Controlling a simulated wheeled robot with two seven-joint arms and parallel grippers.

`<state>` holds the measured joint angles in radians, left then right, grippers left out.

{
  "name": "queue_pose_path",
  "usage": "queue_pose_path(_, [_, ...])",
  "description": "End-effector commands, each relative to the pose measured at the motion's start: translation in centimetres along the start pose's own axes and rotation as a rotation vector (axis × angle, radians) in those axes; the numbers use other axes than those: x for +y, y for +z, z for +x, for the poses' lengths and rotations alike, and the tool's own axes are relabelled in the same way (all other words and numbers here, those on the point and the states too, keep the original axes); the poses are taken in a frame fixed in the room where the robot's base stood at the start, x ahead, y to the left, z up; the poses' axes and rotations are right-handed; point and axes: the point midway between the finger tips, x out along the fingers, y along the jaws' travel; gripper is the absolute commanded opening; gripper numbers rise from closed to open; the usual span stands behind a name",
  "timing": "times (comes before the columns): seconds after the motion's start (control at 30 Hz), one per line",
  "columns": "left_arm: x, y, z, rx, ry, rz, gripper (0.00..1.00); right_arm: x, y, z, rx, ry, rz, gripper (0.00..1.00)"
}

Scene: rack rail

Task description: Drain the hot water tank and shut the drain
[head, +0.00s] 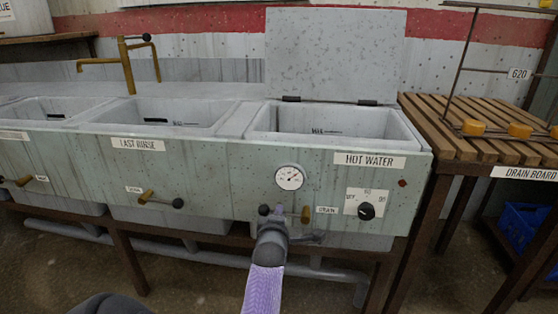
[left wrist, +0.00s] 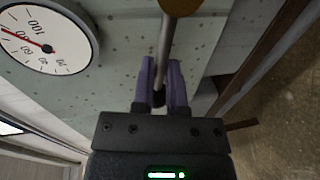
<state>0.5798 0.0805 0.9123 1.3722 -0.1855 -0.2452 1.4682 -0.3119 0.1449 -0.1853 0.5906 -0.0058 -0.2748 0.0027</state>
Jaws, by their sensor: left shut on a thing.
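The hot water tank (head: 420,170) is the right-hand basin, labelled HOT WATER, with its lid (head: 335,55) raised upright. The water level inside is hard to tell. Its drain valve has a brass hub (head: 305,214) beside the DRAIN label. My left gripper (head: 270,211) is at the front panel, just left of that hub, shut on the drain lever. In the left wrist view its purple fingers (left wrist: 160,85) sit around the end of the lever's metal rod (left wrist: 164,50); the brass hub is at the top edge. My right gripper is not in view.
A round gauge (head: 289,178) is above my gripper, and a black dial (head: 366,211) is to the right. The LAST RINSE tank (head: 210,150), with its own drain lever (head: 165,200), stands left. A slatted drain board (head: 440,130) stands right. Pipes run beneath the tanks.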

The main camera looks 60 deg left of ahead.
Motion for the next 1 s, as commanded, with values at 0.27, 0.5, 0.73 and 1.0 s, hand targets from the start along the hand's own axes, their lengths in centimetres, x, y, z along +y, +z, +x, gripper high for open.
queue_pose_path(0.27, [-0.50,0.09,0.12,-0.019,-0.002,-0.084,0.00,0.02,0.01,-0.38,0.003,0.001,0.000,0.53])
queue_pose_path(0.5, [-0.65,0.11,0.16,-0.023,-0.002,-0.104,0.00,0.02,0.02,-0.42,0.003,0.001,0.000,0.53])
queue_pose_path(0.73, [-0.69,0.12,0.16,-0.023,-0.003,-0.105,0.00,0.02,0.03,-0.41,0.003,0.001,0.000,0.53])
queue_pose_path(1.0, [-0.69,0.10,0.16,-0.023,-0.003,-0.104,0.52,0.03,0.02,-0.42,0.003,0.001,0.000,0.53])
